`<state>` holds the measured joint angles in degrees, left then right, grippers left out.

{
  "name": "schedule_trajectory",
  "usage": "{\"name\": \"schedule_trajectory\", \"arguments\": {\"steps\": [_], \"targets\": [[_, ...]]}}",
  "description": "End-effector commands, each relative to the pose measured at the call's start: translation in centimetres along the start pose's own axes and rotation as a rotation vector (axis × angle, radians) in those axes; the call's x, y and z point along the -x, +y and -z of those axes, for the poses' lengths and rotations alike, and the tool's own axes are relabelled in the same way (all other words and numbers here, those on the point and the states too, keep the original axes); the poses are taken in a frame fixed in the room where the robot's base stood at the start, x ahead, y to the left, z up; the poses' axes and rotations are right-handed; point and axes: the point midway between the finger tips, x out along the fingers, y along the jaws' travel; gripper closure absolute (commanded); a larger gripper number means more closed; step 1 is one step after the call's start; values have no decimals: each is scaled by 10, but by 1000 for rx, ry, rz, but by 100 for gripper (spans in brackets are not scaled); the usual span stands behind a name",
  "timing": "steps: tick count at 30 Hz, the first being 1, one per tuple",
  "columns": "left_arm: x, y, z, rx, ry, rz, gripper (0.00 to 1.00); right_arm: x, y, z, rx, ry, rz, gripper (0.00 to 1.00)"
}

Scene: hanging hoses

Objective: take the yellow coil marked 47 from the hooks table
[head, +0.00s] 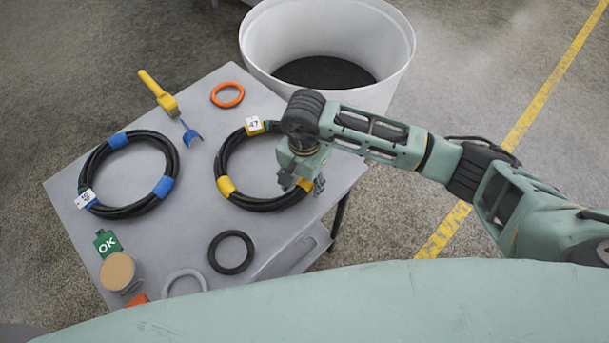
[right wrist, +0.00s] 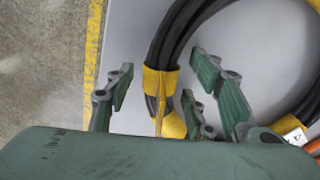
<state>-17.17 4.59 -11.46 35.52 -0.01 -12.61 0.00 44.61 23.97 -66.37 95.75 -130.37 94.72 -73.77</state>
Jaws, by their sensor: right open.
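The yellow-banded coil marked 47 (head: 226,186) is a black hose ring lying on the grey table (head: 235,85), with a white "47" tag (head: 253,123) at its top. My right gripper (head: 306,184) is over the coil's right side, partly hiding it. In the right wrist view my right gripper (right wrist: 165,85) is open, its fingers on both sides of the hose at a yellow band (right wrist: 160,82). A yellow tab stands out from that band between the fingers. I cannot tell whether the fingers touch the hose. My left gripper is not in view.
A blue-banded coil (head: 88,165) lies on the left of the table. A yellow-handled tool (head: 157,92), orange ring (head: 227,95), black ring (head: 231,252), grey ring (head: 184,274) and green OK tag (head: 107,243) lie around. A white bin (head: 268,55) stands behind.

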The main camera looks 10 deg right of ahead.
Motion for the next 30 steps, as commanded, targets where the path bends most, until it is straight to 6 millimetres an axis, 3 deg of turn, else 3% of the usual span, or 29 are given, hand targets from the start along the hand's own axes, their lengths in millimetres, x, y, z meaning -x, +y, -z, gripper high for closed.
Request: {"name": "schedule_trajectory", "arguments": {"steps": [4,21,26,27,30], "targets": [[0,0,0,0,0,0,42,0,0,0,0,0,0,52],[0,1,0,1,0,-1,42,1,0,0,0,0,1,100],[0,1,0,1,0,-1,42,1,0,0,0,0,2,100],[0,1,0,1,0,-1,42,1,-1,0,0,0,2,64],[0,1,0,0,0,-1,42,1,0,0,0,0,2,55]]}}
